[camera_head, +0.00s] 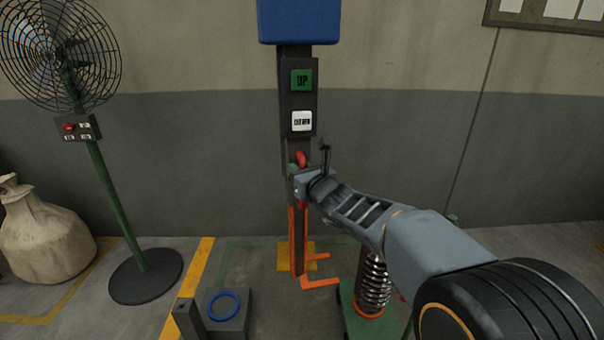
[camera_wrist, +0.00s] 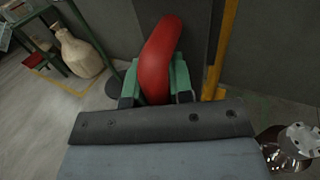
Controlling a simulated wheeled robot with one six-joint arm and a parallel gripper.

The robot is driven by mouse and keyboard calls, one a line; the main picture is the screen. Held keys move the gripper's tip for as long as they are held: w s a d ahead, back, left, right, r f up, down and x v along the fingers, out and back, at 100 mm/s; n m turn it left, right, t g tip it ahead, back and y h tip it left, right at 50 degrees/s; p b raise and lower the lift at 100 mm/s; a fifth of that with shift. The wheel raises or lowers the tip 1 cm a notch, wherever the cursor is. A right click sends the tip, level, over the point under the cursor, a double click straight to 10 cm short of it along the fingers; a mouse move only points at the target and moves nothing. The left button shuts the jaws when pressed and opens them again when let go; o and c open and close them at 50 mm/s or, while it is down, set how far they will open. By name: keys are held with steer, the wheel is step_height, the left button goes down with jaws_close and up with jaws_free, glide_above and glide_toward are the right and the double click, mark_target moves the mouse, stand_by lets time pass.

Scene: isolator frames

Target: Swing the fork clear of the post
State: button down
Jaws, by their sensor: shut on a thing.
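The dark upright post (camera_head: 297,65) stands against the wall, with a green UP button and a white button on its face. The orange fork (camera_head: 318,283) is low at the post's foot, with its prongs pointing right and an orange upright above them. My gripper (camera_head: 299,176) is at the post's front, above the prongs. It is shut on a red curved handle (camera_head: 301,158). In the wrist view the red handle (camera_wrist: 160,55) stands between the green fingertips of my gripper (camera_wrist: 156,86). How the handle joins the fork is hidden.
A coil spring (camera_head: 375,283) on a green base stands right of the fork. A grey block with a blue ring (camera_head: 223,303) is at the front left. A fan (camera_head: 140,274) and a sack (camera_head: 45,235) stand farther left. The floor between fan and post is mostly clear.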

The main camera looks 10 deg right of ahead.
steer(key=shift+r, duration=0.2)
steer(key=c, duration=1.2)
jaws_free()
steer(key=shift+w+d+f, duration=0.1)
steer(key=shift+w, duration=0.05)
steer(key=shift+o, duration=0.9)
steer(key=p+v, duration=0.1)
steer(key=v, duration=1.3)
